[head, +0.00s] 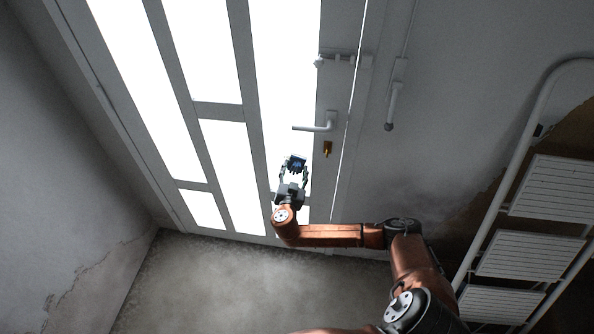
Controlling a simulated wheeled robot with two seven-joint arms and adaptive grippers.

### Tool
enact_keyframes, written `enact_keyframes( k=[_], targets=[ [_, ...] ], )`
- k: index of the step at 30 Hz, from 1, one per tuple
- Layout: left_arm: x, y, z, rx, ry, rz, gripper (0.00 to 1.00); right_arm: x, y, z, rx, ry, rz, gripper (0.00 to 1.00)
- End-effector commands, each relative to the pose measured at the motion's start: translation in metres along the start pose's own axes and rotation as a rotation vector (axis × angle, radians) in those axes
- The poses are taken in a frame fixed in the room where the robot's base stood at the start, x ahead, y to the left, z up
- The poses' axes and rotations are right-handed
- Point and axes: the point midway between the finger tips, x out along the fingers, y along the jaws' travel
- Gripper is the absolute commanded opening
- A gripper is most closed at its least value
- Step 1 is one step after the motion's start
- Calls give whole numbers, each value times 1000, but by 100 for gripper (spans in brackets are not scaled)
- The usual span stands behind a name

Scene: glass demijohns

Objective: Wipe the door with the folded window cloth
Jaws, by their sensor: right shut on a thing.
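The door (242,66) is a grey frame with bright glass panes, and it looks shut. My right gripper (293,166) is in front of its lower right part, below the door handle (318,126). The gripper is shut on a small dark blue thing (296,164), which looks like the folded window cloth. I cannot tell whether the cloth touches the door. My left gripper is not in view.
A yellow lock piece (327,149) sits below the handle, and a bolt (338,58) is above it. A lever on a rod (392,105) hangs on the wall. A white step ladder (531,258) stands at the right. The concrete floor (215,290) at lower left is clear.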

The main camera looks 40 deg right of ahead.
Motion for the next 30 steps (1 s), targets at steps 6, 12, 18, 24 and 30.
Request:
enact_keyframes(
  k=[6, 12, 18, 24, 30],
  targets=[
    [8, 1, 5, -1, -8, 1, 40, 0, -18, 7, 2, -2, -1, 27],
    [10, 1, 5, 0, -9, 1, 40, 0, -25, 7, 0, -1, -1, 27],
    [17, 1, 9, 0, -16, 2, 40, 2, -38, 12, 3, -3, -2, 27],
    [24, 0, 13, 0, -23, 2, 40, 4, -53, 16, 2, -2, -1, 27],
    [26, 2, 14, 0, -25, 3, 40, 5, -61, 15, 1, -1, -1, 27]
  ],
)
